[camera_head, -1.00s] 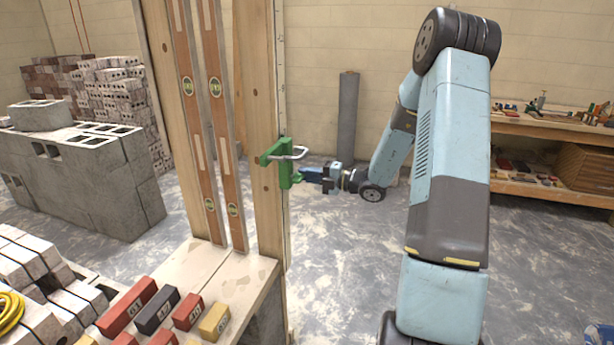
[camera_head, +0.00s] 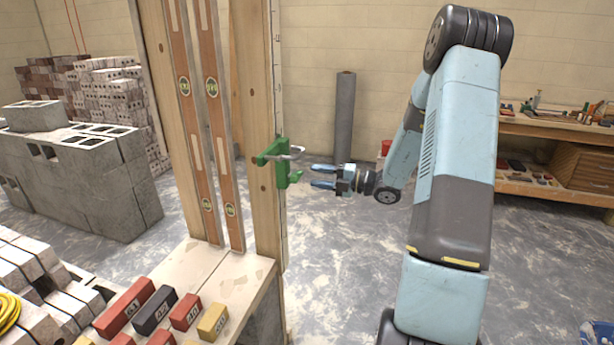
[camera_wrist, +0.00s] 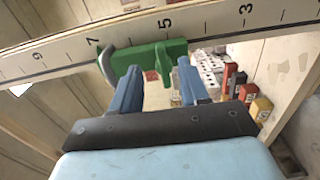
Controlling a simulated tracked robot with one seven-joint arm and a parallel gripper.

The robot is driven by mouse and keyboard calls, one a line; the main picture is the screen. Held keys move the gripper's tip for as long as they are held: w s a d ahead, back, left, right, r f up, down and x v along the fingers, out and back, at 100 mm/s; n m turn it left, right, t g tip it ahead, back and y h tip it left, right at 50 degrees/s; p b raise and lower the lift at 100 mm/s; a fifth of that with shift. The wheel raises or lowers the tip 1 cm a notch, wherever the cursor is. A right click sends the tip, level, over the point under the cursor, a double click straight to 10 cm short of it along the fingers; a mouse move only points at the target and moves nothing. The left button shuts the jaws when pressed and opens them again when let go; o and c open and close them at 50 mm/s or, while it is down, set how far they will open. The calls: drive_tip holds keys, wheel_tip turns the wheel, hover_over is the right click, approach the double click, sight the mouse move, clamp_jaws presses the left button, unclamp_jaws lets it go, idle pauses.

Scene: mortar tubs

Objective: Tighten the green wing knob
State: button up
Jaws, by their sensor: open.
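The green wing knob (camera_head: 282,162) is part of a green fitting on the wooden post. In the wrist view the green fitting (camera_wrist: 160,54) lies ahead of the fingers, with a lobe hanging near the right finger. My gripper (camera_head: 318,176) is open and empty, a short way right of the fitting, apart from it and pointing at it. It also shows in the wrist view (camera_wrist: 157,76), with its two blue fingers spread.
A numbered measuring strip (camera_wrist: 215,32) runs along the post behind the fitting. Two spirit levels (camera_head: 214,110) stand left of it. Coloured blocks (camera_head: 158,308) lie on the bench below. A grey roll (camera_head: 344,118) stands behind. The floor around my gripper is clear.

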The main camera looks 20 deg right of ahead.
drive_tip(key=v, duration=0.8)
drive_tip(key=shift+d, duration=0.15)
drive_tip(key=shift+s, duration=0.15)
drive_tip(key=s+a+r+n+g+h, duration=0.3)
drive_tip(key=s+a+r+n+g, duration=0.2)
drive_tip(key=s+a+n, duration=0.45)
drive_tip(key=s+a+r+n+g+h, duration=0.2)
drive_tip(key=s+a+r+n+g, duration=0.3)
drive_tip(key=n, duration=0.7)
drive_tip(key=s+r+n+t+h, duration=0.2)
drive_tip(key=s+r+n+h, duration=0.2)
drive_tip(key=s+n, duration=0.3)
drive_tip(key=s+r+n+t+h, duration=0.3)
drive_tip(key=s+n, duration=0.5)
drive_tip(key=n, duration=0.7)
drive_tip(key=shift+d+r+h, duration=0.25)
drive_tip(key=shift+r+h, duration=0.6)
drive_tip(key=shift+h, duration=0.45)
